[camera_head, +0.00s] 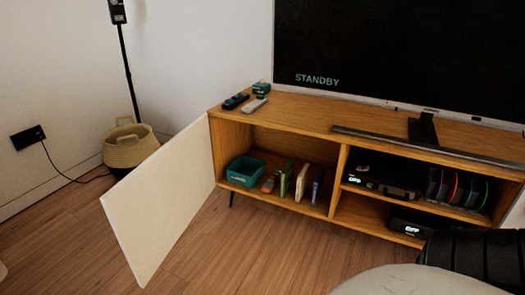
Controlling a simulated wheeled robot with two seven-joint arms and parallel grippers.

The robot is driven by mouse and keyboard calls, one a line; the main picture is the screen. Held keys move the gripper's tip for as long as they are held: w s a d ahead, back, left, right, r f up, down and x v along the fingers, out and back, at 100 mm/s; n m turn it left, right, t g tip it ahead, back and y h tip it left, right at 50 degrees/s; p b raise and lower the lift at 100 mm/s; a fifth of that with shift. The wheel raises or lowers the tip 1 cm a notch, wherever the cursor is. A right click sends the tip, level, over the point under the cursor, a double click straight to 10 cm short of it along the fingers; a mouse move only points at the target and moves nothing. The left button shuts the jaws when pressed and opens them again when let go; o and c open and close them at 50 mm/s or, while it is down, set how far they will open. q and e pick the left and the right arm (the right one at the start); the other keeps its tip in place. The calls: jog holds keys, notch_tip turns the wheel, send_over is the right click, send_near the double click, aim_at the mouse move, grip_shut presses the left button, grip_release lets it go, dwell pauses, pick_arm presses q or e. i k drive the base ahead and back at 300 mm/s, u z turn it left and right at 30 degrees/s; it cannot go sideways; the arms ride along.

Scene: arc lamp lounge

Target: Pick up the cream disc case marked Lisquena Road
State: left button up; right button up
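A cream disc case (301,182) stands upright in the open left compartment of the wooden media cabinet (290,108). A green case (286,180) stands to its left and a dark blue case (317,186) to its right, with narrow gaps between them. Any lettering on the cases is too small to read, so I cannot confirm the Lisquena Road mark. Neither of my grippers is in view.
The white cabinet door (160,205) is swung open at left. A teal bin (245,171) sits left of the cases. A soundbar (420,147) and TV (400,50) are above. A pale rounded shape (410,281) and a black ribbed shape (475,256) fill the lower right.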

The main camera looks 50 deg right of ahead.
aim_at(303, 179)
jog(key=z, duration=0.5)
jog(key=i, duration=1.1)
jog(key=z, duration=1.4)
jog(key=i, duration=0.25)
jog(key=z, duration=0.15)
